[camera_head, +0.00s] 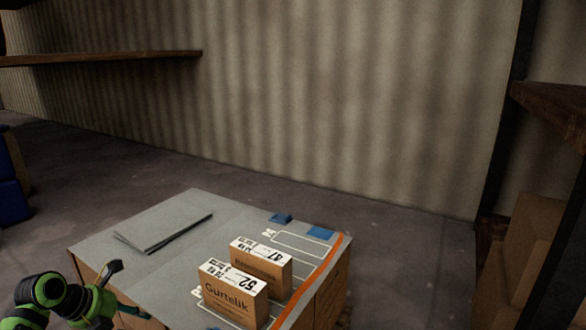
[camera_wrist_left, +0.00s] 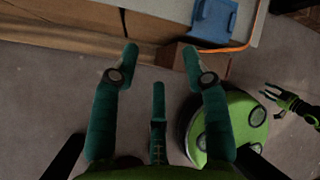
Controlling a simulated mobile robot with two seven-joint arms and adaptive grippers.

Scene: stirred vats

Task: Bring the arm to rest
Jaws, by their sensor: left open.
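My left arm comes in at the lower left of the head view, and its gripper (camera_head: 121,287) is beside the near left side of a grey-topped work surface (camera_head: 180,275). In the left wrist view my left gripper (camera_wrist_left: 160,62) has its teal fingers spread wide with nothing between them. Floor and the lower side of the brown boxes show beyond the fingers. Another green arm with a dark gripper (camera_wrist_left: 274,100) shows at the right of the wrist view, over the floor; it appears to be my right one, too small to judge its opening.
Two labelled cartons, a front one (camera_head: 233,297) and a rear one (camera_head: 262,267), stand on the surface. A flat grey sheet (camera_head: 165,232) lies left of them. Blue pieces (camera_head: 320,232) lie near the orange-striped edge. Brown boxes (camera_head: 520,245) stand far right. Floor behind is clear.

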